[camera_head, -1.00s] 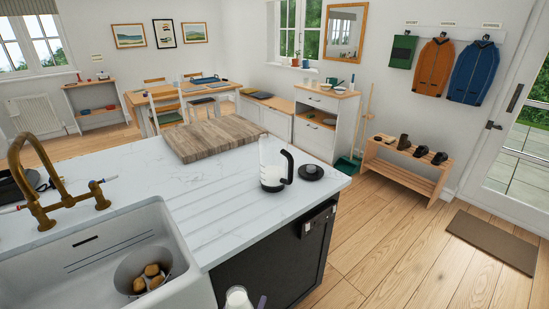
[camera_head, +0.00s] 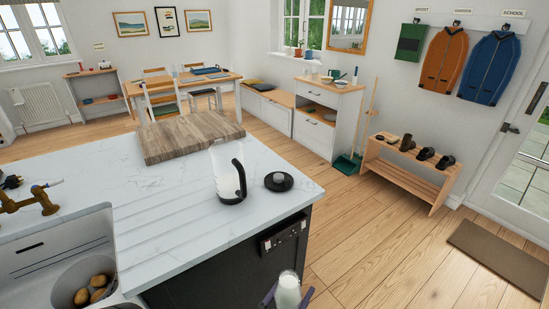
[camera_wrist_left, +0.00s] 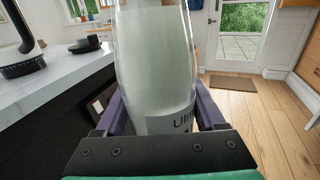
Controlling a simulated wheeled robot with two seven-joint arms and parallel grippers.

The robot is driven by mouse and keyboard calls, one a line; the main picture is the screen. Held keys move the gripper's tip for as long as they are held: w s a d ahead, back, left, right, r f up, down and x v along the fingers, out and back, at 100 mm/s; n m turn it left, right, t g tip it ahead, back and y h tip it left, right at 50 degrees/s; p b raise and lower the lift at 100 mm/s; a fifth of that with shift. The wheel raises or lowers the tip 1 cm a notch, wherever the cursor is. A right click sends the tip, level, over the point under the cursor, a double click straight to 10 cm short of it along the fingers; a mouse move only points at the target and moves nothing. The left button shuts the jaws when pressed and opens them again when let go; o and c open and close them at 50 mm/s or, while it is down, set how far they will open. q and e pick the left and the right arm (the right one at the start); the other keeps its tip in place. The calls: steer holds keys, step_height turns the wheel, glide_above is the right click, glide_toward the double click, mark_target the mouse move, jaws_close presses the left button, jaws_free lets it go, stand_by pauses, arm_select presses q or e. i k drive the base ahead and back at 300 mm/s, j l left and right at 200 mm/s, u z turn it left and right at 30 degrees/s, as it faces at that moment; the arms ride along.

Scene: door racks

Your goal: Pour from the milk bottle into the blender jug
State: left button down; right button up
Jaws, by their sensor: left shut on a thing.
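The milk bottle (camera_head: 288,292), clear with white milk inside, shows at the bottom edge of the head view. My left gripper (camera_head: 284,299) is shut on it; its purple fingers clasp both sides. In the left wrist view the bottle (camera_wrist_left: 155,65) stands about upright between the fingers (camera_wrist_left: 160,112), and its top is cut off. The blender jug (camera_head: 227,172), clear with a black handle and base rim, stands on the white worktop, ahead and left of the bottle, apart from it. The black lid (camera_head: 279,181) lies right of the jug. My right gripper is not in view.
A wooden chopping board (camera_head: 188,136) lies behind the jug. A sink (camera_head: 60,242) with a brass tap (camera_head: 35,203) and a bowl of potatoes is at left. The worktop edge and dark cabinet front (camera_head: 235,270) lie beside the bottle.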

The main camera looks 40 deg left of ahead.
mark_target(228, 159)
steer(key=i+l+z, duration=0.2)
steer(key=i, duration=0.45)
steer(key=i+l+z, duration=0.2)
steer(key=i, duration=0.5)
steer(key=i+u, duration=0.45)
steer(key=i+l+u, duration=0.3)
steer(key=i+u, duration=0.15)
steer(key=i, duration=0.2)
steer(key=i+u, duration=0.2)
steer(key=u, duration=0.25)
steer(key=i+l+u, duration=0.1)
steer(key=u, duration=0.3)
steer(key=i+l+u, duration=0.15)
steer(key=l+u, duration=0.15)
steer(key=u, duration=0.15)
steer(key=i+l+u, duration=0.1)
steer(key=u, duration=0.3)
steer(key=i+l+u, duration=0.15)
steer(key=l+u, duration=0.25)
steer(key=i+l+u, duration=0.1)
steer(key=u, duration=0.35)
steer(key=l+u, duration=0.4)
steer(key=i+l, duration=0.05)
steer(key=l, duration=0.05)
